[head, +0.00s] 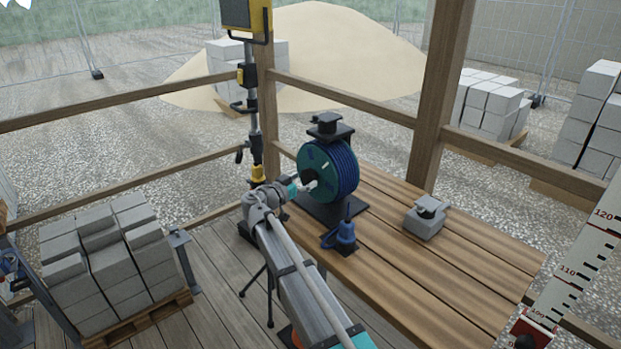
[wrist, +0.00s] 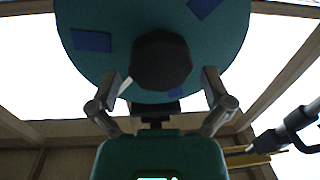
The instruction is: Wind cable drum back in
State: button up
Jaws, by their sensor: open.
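The cable drum (head: 319,168) stands upright on a dark base plate on the wooden table, with blue cable (head: 345,167) wound on it. Its teal side disc faces my gripper (head: 305,187). In the wrist view the disc (wrist: 90,65) fills the upper middle and has blue patches. A dark faceted knob (wrist: 162,60) stands out in front of it. My gripper (wrist: 166,82) is open, with one finger on each side of the knob's lower part. I cannot tell whether the fingers touch it. A blue plug (head: 346,232) sits on the table in front of the drum.
A yellow-headed lamp stand (head: 254,130) is close behind my arm. Wooden posts (head: 440,90) and rails surround the table. Stacked blocks (head: 110,255) stand at left. The table's right front is clear.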

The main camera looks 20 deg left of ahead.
jog(key=shift+x, duration=0.9)
jog(key=shift+d, duration=0.1)
jog(key=c, duration=1.1)
